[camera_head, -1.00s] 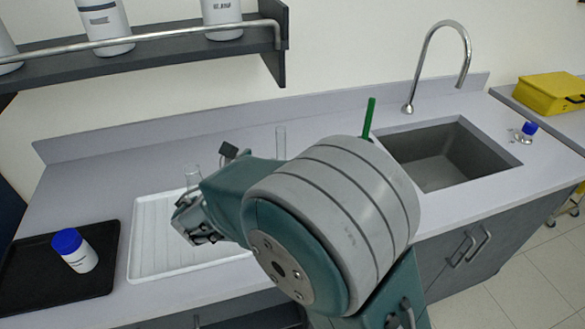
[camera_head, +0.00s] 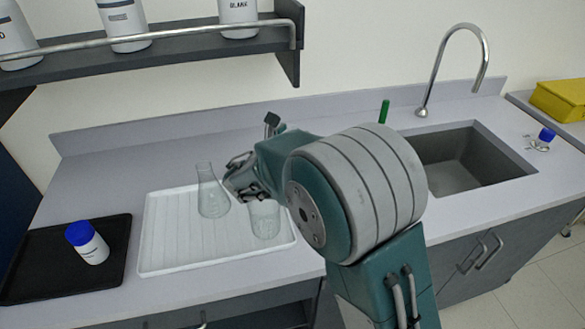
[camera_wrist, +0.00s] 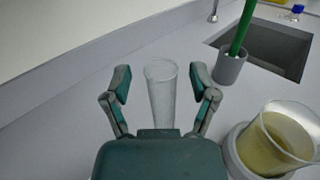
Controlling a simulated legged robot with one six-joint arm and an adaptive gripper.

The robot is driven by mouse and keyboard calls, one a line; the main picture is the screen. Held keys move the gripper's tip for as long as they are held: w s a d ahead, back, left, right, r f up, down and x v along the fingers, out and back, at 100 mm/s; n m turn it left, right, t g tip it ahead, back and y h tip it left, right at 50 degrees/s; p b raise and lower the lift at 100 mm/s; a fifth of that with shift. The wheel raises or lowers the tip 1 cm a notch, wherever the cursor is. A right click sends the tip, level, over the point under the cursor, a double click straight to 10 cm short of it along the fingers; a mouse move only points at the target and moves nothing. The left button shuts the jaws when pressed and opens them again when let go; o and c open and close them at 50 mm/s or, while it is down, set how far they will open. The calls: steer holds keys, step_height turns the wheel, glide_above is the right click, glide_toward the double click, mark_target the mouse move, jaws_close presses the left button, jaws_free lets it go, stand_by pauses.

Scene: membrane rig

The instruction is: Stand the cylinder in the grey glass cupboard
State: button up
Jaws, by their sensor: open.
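The cylinder (camera_wrist: 162,92) is a clear, empty glass vessel standing upright on the pale counter in the wrist view. My gripper (camera_wrist: 160,80) is open, its two fingers to the left and right of the glass in that view, with gaps on both sides. How far the cylinder lies beyond the fingertips is hard to tell. In the head view my gripper (camera_head: 243,180) is above the right part of the white tray, and my arm appears to hide the cylinder. I cannot identify the grey glass cupboard in either view.
A conical flask (camera_head: 212,195) and a glass beaker (camera_head: 265,222) stand on the white tray (camera_head: 165,262). A beaker of yellow liquid (camera_wrist: 275,140) and a grey holder (camera_wrist: 230,67) with a green-handled tool are right of the cylinder. A shelf (camera_head: 180,48) overhangs the left.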

jaws_close()
stand_by(0.3)
